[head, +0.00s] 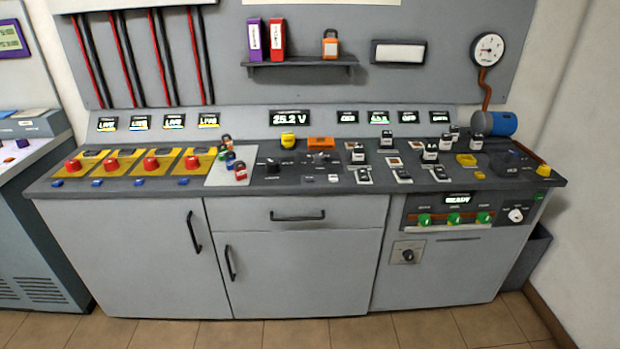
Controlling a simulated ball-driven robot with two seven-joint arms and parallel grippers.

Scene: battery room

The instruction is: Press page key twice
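The console bench (290,228) stands ahead against the wall. No key with a readable "page" label can be made out; the lettering is too small. Neither of my grippers is in view.
Red knobs on yellow plates (112,163) line the bench's left. Upright black-and-white switches (430,152) crowd its right. A tray with small padlock-like pieces (216,172) lies between. A shelf (300,66) and a gauge (488,49) are above. The floor (270,333) in front is clear.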

